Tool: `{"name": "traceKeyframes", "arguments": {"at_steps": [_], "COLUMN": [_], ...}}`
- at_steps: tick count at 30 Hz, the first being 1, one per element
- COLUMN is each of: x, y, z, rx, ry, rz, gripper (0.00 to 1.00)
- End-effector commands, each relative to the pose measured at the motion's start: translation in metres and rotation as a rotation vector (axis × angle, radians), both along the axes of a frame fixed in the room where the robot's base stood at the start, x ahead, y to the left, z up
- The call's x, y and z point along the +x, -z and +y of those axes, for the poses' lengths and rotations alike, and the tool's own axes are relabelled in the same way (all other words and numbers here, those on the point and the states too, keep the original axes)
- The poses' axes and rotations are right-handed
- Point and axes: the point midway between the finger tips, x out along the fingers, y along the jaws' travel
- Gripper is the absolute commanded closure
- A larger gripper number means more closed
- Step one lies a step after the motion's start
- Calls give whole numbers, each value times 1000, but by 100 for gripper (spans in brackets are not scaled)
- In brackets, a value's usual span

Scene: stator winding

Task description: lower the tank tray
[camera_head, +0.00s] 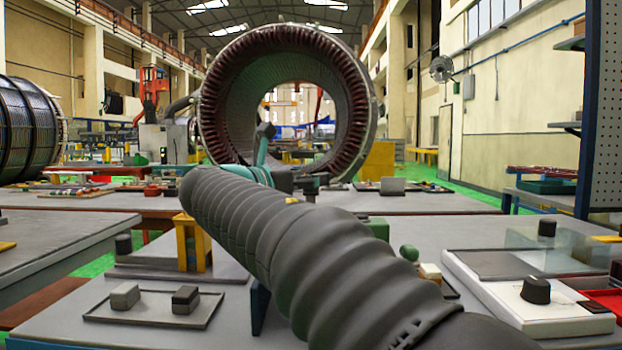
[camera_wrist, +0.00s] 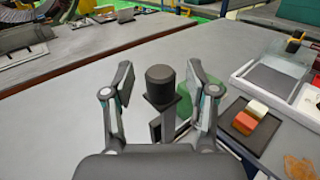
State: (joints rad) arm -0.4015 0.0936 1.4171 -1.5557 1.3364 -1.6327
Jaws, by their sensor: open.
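A white-rimmed tray (camera_head: 478,283) with clear panels and a grey floor stands at the right in the head view; it also shows at the right edge of the wrist view (camera_wrist: 243,68). I cannot tell which part of it is the tank tray. A dark round knob (camera_wrist: 160,88) on a square plate and post is in the wrist view's middle. My gripper (camera_wrist: 160,72) is open, with one finger on each side of the knob and visible gaps between. My arm hides much of the bench in the head view, and the fingers there are hard to make out.
A small dark tray (camera_wrist: 245,127) with coloured blocks lies at the wrist view's right. A dark plate with two blocks (camera_head: 152,308) and a yellow stand (camera_head: 192,243) are at left. The large stator ring (camera_head: 290,95) stands behind. Grey bench (camera_wrist: 70,110) left of my gripper is clear.

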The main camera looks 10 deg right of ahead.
Motion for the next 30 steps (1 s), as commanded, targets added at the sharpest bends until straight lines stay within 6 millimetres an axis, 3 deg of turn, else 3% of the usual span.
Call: {"name": "traceKeyframes", "arguments": {"at_steps": [6, 14, 21, 27, 30], "x": [8, 8, 8, 8, 8], "y": [0, 0, 0, 2, 16], "z": [-11, -12, -11, -11, -11], "rx": [0, 0, 0, -1, -2], "ry": [1, 0, 1, 1, 1], "rz": [0, 0, 0, 1, 3], "gripper": [43, 43, 100, 100, 100]}}
